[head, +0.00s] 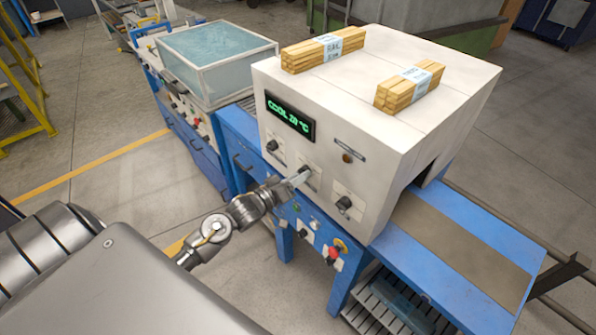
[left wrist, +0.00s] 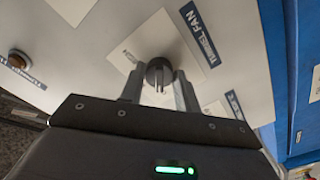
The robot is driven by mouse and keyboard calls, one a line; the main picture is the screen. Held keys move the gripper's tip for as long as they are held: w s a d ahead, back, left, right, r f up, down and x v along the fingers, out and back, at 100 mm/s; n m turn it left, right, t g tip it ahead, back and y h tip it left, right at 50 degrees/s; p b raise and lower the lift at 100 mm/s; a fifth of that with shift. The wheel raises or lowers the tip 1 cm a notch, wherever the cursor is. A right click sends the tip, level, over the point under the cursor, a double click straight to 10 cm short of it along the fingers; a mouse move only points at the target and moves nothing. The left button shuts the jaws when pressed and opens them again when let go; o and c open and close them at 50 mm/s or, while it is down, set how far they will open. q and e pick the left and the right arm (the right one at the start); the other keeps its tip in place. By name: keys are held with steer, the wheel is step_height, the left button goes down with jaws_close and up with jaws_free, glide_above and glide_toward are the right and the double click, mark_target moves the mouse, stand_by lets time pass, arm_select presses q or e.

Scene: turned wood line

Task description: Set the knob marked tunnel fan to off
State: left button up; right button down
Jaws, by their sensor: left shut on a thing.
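The tunnel fan knob (left wrist: 158,70) is dark and round with a pale pointer line, on a white plate beside a blue "TUNNEL FAN" label (left wrist: 198,33). My left gripper (left wrist: 158,80) has a finger on either side of this knob and is shut on it. In the head view my left gripper (head: 302,177) reaches the middle knob on the front of the white tunnel housing (head: 390,150), and it hides most of that knob. The small position marks on the plate are too blurred to read. My right gripper is in neither view.
Other dark knobs sit left (head: 272,146) and right (head: 343,203) of the gripper. A lower blue panel has a red button (head: 333,253). Wood bundles (head: 325,52) lie on top.

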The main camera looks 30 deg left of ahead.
arm_select(q)
steer(key=shift+r+n+p, duration=0.1)
steer(key=shift+n+p, duration=0.4)
steer(key=shift+n, duration=0.2)
steer(key=o, duration=1)
steer(key=shift+s, duration=0.1)
steer(key=shift+b+v, duration=1.7)
steer(key=shift+v, duration=3.65)
